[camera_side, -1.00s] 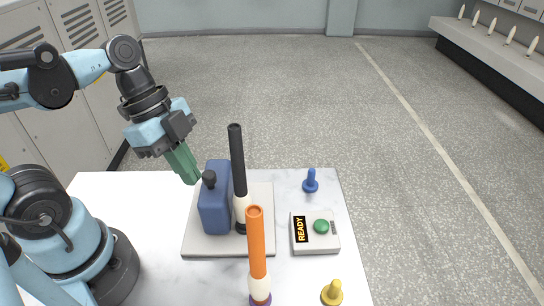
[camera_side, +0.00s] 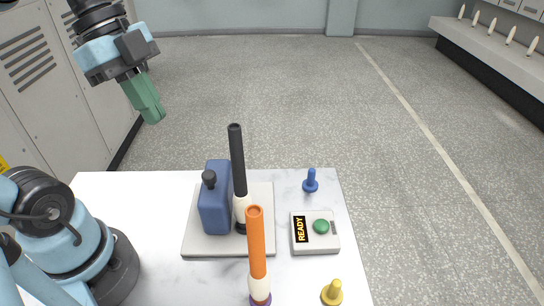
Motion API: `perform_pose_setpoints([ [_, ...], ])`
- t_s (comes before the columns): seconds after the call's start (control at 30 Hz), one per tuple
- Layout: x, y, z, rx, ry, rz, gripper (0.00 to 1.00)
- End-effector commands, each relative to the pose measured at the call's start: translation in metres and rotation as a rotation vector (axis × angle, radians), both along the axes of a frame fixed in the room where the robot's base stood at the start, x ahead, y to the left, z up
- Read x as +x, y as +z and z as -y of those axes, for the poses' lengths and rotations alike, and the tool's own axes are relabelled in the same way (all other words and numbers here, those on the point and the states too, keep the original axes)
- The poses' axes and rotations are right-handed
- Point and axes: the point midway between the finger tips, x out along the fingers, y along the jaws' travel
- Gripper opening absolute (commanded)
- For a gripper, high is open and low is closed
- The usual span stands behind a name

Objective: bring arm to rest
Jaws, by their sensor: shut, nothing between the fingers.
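My gripper (camera_side: 153,117) has green fingers that are closed together with nothing between them. It hangs tilted at the upper left, well above the table (camera_side: 130,190) and apart from everything on it. The blue block-shaped device (camera_side: 216,205) with a black knob stands on a pale square base plate (camera_side: 205,248). A black rod (camera_side: 237,160) on a white lower part stands upright beside the block on the same plate.
An orange rod (camera_side: 256,240) on a white and purple foot stands at the front. A box (camera_side: 315,246) with a READY label and green button sits to the right. A blue peg (camera_side: 311,182) and a yellow peg (camera_side: 332,292) stand nearby. Lockers (camera_side: 60,90) are behind.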

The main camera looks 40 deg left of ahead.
Motion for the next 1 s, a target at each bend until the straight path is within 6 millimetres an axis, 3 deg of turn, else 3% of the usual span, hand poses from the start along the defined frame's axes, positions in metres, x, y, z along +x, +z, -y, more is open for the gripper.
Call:
perform_pose_setpoints([
  [0.47, 0.004, -0.005, -0.002, 0.013, 0.045, -0.004, 0.0],
  [0.77, 0.047, -0.056, -0.015, 0.078, 0.526, 0.027, 0.0],
  [1.0, 0.08, -0.091, -0.016, 0.004, 0.946, 0.13, 0.0],
])
